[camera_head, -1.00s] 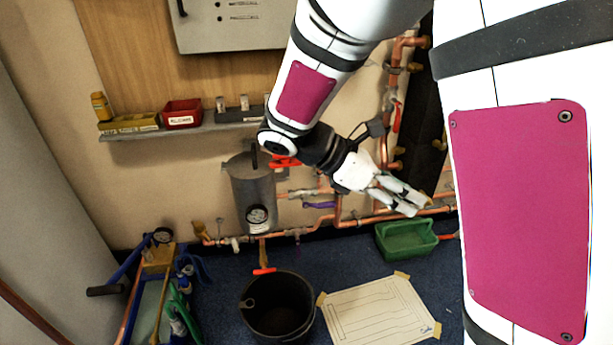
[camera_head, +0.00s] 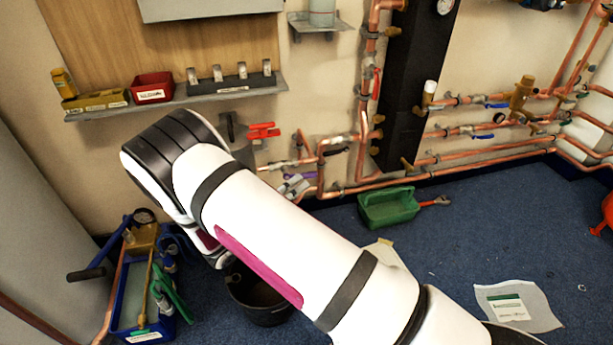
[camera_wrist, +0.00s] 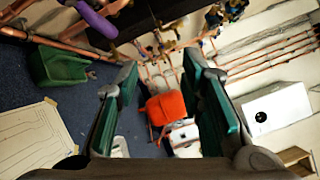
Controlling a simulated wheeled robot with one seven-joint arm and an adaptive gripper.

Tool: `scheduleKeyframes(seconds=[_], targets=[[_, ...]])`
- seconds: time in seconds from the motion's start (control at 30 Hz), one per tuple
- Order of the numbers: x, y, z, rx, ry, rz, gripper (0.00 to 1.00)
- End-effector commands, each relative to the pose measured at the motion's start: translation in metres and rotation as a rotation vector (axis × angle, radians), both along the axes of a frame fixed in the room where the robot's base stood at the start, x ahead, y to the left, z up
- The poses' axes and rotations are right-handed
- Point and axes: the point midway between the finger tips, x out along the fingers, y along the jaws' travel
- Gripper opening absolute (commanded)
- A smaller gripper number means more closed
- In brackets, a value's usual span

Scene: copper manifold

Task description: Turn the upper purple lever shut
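A purple lever (camera_head: 300,176) shows in the head view on the copper pipework, just above and beside the end of my gripper (camera_head: 292,187), partly covered by it. In the wrist view a purple lever (camera_wrist: 97,19) lies at the top left, outside the gap between my fingers. I cannot tell from that view whether it is the upper one. My gripper (camera_wrist: 160,68) is open, with its green-padded fingers apart and nothing between them. My arm hides the lower pipework.
A red lever (camera_head: 263,131) is close above. A green tray (camera_head: 389,208) lies on the floor to the right. A black bucket (camera_head: 258,298) is partly behind my arm. A shelf (camera_head: 180,103) with a red bin (camera_head: 152,88) is at upper left. Blue carpet at right is mostly clear.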

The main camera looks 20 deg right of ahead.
Motion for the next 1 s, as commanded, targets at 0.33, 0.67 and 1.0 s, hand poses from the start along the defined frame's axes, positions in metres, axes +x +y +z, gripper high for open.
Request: scheduleKeyframes(seconds=[0.33, 0.67, 1.0], targets=[[0.009, 0.037, -0.068, -0.210, 0.168, 0.191, 0.35], [0.029, 0.017, -0.068, -0.221, 0.176, 0.199, 0.35], [0.075, -0.030, -0.059, -0.220, 0.174, 0.197, 0.35]])
